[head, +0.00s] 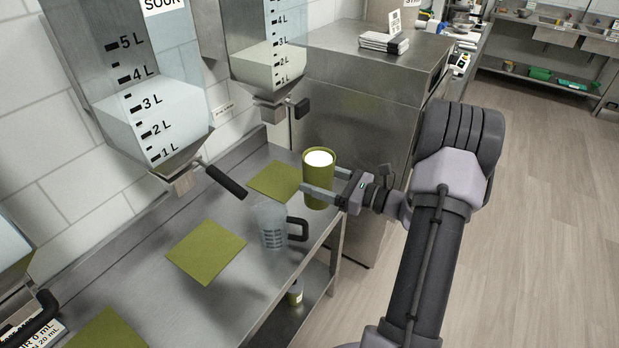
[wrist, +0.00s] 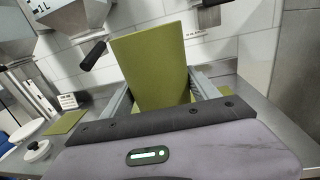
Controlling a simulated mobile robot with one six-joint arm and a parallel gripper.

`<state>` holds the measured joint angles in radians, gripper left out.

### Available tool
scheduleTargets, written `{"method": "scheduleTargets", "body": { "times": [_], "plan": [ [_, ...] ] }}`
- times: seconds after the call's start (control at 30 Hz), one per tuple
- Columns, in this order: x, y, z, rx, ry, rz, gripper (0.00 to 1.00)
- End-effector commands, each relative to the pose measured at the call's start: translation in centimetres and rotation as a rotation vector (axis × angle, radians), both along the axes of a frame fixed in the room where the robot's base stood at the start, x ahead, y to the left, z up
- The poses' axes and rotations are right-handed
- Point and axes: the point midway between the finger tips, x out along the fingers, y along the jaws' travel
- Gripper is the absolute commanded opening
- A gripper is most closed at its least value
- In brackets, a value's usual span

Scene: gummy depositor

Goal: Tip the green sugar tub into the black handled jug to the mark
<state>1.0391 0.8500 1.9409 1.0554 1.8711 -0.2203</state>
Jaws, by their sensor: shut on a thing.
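The green sugar tub (head: 318,188) is upright, with white contents showing at its open top. My gripper (head: 325,193) is shut on the tub's sides; in the wrist view the tub (wrist: 152,68) stands between the two fingers. The clear jug with the black handle (head: 271,226) stands upright on the steel counter, to the left of and nearer than the tub. Marks show on its wall but are too small to read. The jug looks empty. I cannot tell how far the tub is above the counter.
Hoppers with litre marks (head: 150,118) and black levers (head: 226,182) hang over the steel counter (head: 215,295). Green mats (head: 206,250) lie on it. A steel cabinet (head: 350,110) stands behind. A small container (head: 295,292) is on the lower shelf. Open floor lies to the right.

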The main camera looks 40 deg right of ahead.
Motion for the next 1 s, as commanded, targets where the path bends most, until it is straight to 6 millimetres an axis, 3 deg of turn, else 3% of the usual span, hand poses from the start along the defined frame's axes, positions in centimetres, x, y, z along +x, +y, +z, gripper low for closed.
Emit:
{"method": "scheduleTargets", "body": {
  "times": [0.87,1.0],
  "plan": [
    [0.2,0.5,1.3,-0.176,0.080,0.000,0.00],
    [0.2,0.5,0.3,-0.191,0.088,0.001,0.00]
  ]
}}
